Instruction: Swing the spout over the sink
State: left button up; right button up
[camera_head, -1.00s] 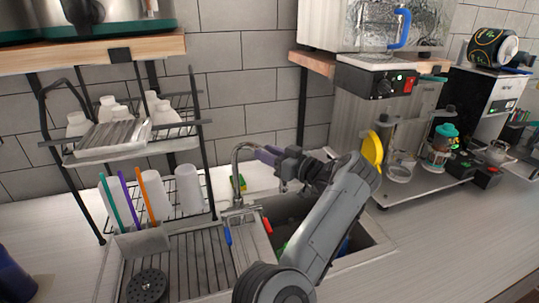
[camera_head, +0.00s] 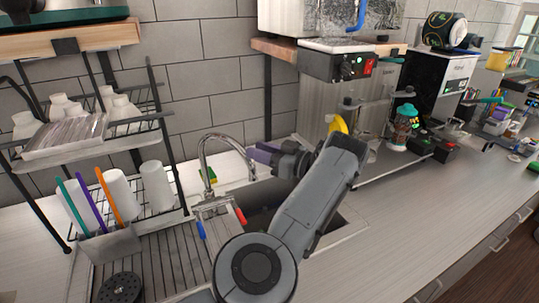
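The chrome spout (camera_head: 216,138) arches up behind the sink, and its tip hangs down near the sink's left back edge. The tap base has a blue handle (camera_head: 201,229) and a red handle (camera_head: 241,215). The grey sink basin (camera_head: 262,197) is partly hidden behind my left arm. My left gripper (camera_head: 262,154) is just right of the spout's downward end, its fingers pointing left. I cannot tell from here whether it touches the spout, or how far its fingers are apart. My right gripper is not in view.
A dish rack (camera_head: 130,211) with white cups and coloured sticks stands left of the tap. A sealing machine (camera_head: 347,62) and a blender-like bottle (camera_head: 403,127) stand to the right. The counter (camera_head: 400,215) at front right is clear.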

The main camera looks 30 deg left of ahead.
pick_arm(q)
jog(key=shift+d, duration=1.2)
